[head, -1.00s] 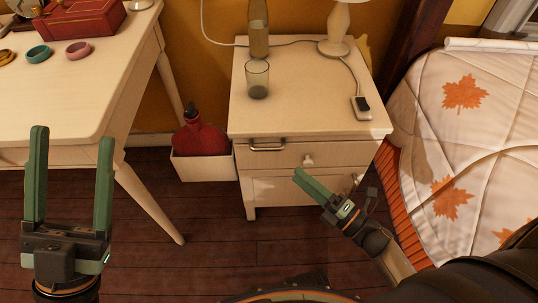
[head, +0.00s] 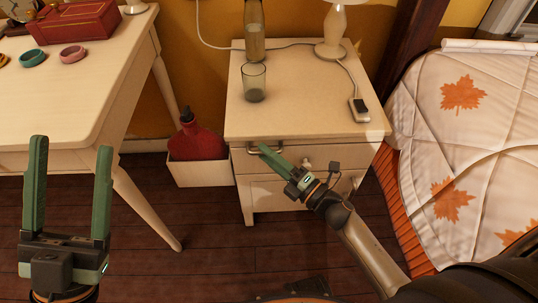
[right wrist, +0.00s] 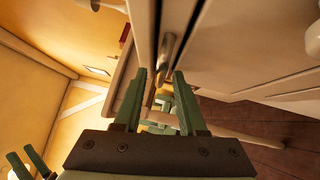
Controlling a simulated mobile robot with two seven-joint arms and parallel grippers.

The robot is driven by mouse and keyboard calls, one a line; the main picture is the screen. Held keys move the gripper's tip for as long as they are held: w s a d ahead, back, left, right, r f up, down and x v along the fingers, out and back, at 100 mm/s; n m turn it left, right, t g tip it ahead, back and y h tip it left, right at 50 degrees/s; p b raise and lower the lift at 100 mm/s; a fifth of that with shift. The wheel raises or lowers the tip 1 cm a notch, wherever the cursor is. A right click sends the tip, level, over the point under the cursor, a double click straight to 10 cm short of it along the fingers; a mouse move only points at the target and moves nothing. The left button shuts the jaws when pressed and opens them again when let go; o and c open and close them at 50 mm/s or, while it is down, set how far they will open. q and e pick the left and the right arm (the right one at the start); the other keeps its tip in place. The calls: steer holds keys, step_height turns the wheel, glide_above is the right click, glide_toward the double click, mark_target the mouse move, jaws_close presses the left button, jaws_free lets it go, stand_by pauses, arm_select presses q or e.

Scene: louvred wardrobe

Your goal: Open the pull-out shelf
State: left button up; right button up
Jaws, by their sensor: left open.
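The white nightstand (head: 340,127) has a metal bar handle (head: 250,150) at the upper left of its front, just under the top. The pull-out shelf's edge cannot be told apart clearly; the front looks closed. My right gripper (head: 264,148) is at this handle, its fingers overlapping in the head view. In the right wrist view the handle (right wrist: 166,48) lies ahead, in line with the gap between the open fingers (right wrist: 161,78). Contact cannot be told. My left gripper (head: 71,143) is open and empty in front of the desk at left.
On the nightstand stand a glass (head: 254,83), a bottle (head: 255,40), a lamp (head: 331,45) and a small corded device (head: 359,108). A red flask (head: 199,140) sits in a white bin (head: 205,174) at left. The bed (head: 460,150) is close at right.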

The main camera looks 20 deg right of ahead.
jaws_close()
stand_by(1.2)
